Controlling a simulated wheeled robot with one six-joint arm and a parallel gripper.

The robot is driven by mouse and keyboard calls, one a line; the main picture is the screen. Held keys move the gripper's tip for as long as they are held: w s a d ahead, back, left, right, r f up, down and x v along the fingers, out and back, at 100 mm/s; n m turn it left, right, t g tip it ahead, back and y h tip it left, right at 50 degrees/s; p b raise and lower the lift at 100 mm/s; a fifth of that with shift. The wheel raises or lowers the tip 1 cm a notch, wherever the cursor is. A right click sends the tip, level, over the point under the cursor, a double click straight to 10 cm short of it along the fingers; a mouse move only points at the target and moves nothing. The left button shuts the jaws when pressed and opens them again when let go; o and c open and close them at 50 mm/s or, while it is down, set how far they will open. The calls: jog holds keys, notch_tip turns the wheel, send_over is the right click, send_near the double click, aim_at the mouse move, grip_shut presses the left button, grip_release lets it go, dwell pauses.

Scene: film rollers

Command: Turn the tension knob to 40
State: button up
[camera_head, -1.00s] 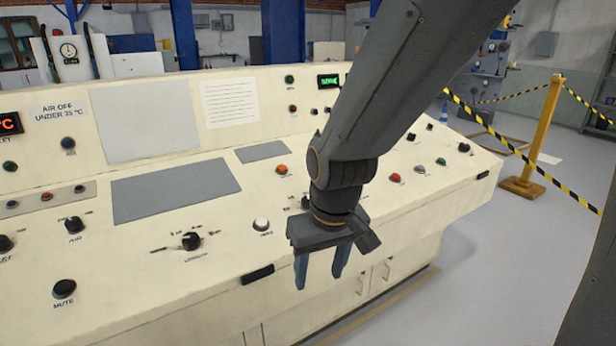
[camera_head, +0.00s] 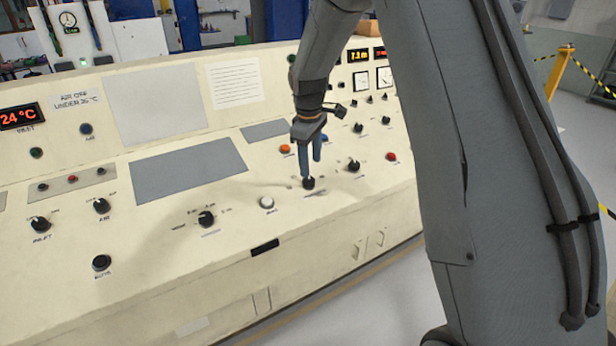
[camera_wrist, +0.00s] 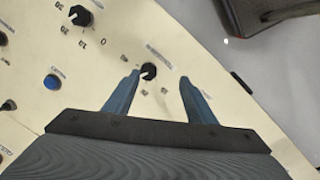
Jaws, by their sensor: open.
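My gripper (camera_head: 310,169) points down at the console with its jaws open. Its fingertips are close over a black knob (camera_head: 308,183). In the wrist view this knob (camera_wrist: 149,70) shows between the two blue fingers (camera_wrist: 160,79), nearer the left one, with a gap to the right one. Small marks surround it, and its label is too blurred to read, so I cannot tell from it whether this is the tension knob. Another black knob (camera_wrist: 80,15) with a numbered scale lies at the upper left of the wrist view.
A white button (camera_head: 266,203) and another black knob (camera_head: 206,219) lie left of the gripper. An orange button (camera_head: 285,149) is behind it, and a further knob (camera_head: 353,165) is to its right. A blue button (camera_wrist: 52,82) shows in the wrist view.

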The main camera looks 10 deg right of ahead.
aim_at(309, 179)
jog(key=w, duration=0.1)
jog(key=w+f+n, duration=0.1)
jog(key=w, duration=0.1)
jog(key=shift+w+a+f+n, duration=0.1)
jog(key=shift+w+f+n, duration=0.2)
jog(key=shift+w+d+f+p, duration=0.15)
jog(key=shift+f+p, duration=0.3)
jog(key=shift+f, duration=0.8)
jog(key=shift+w+d+f+p, duration=0.15)
jog(key=shift+f+p, duration=0.3)
jog(key=shift+f, duration=0.75)
jog(key=shift+w+d+f+p, duration=0.15)
jog(key=shift+f+p, duration=0.3)
jog(key=shift+f, duration=0.8)
jog(key=shift+a, duration=0.1)
jog(key=shift+c, duration=0.5)
jog(key=c, duration=0.9)
